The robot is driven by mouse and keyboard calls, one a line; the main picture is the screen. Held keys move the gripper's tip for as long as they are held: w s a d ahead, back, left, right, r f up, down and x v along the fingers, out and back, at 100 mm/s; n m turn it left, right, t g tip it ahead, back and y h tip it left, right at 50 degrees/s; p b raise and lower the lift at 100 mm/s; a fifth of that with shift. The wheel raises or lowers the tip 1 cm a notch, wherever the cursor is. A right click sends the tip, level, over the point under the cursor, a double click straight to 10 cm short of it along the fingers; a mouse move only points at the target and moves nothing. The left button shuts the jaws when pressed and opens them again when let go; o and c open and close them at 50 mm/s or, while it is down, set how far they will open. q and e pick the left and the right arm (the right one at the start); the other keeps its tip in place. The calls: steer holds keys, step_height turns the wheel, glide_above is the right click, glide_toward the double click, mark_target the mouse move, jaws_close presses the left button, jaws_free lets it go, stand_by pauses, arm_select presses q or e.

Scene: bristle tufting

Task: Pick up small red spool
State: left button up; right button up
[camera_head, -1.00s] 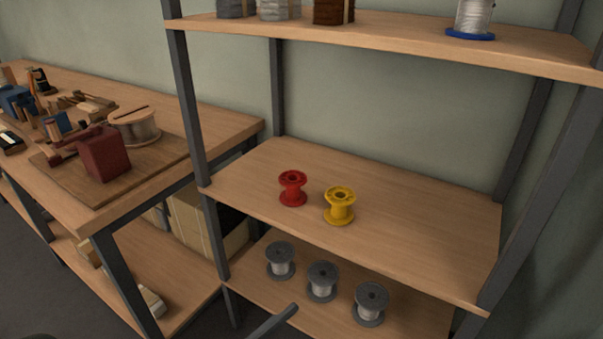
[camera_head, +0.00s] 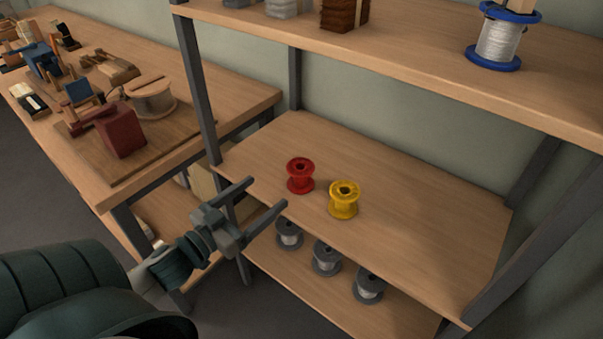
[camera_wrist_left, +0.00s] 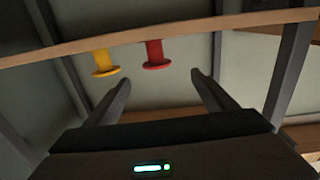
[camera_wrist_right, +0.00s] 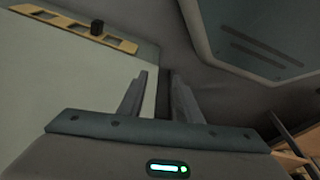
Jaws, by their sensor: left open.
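The small red spool (camera_head: 300,176) stands upright on the middle shelf, towards its left end. In the left wrist view the red spool (camera_wrist_left: 154,55) appears upside down, beyond the fingertips and roughly between them. My left gripper (camera_head: 267,194) is open and empty, in front of the shelf's front edge and apart from the spool. Its fingers (camera_wrist_left: 161,82) also show spread in the left wrist view. My right gripper (camera_wrist_right: 158,76) shows only in its own wrist view, with its fingers apart and nothing between them.
A yellow spool (camera_head: 344,200) stands just right of the red one. Several grey spools (camera_head: 327,259) sit on the lower shelf. The upper shelf (camera_head: 420,65) overhangs, and a dark post (camera_head: 197,90) stands at the left. The middle shelf's right side is clear.

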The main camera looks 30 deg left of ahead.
mark_target(296, 169)
arm_select(q)
steer(key=shift+w, duration=0.1)
steer(key=w, duration=0.3)
steer(key=w+d, duration=0.1)
steer(key=w, duration=0.3)
steer(key=w+p, duration=0.1)
steer(key=w, duration=0.2)
steer(key=shift+w+d, duration=0.2)
steer(key=shift+w, duration=0.05)
steer(key=shift+w+d, duration=0.1)
steer(key=shift+w, duration=0.65)
arm_select(e)
step_height(296, 169, down, 3)
steer(key=shift+d+f, duration=0.1)
steer(key=shift+s, duration=0.15)
arm_select(q)
steer(key=shift+w, duration=0.1)
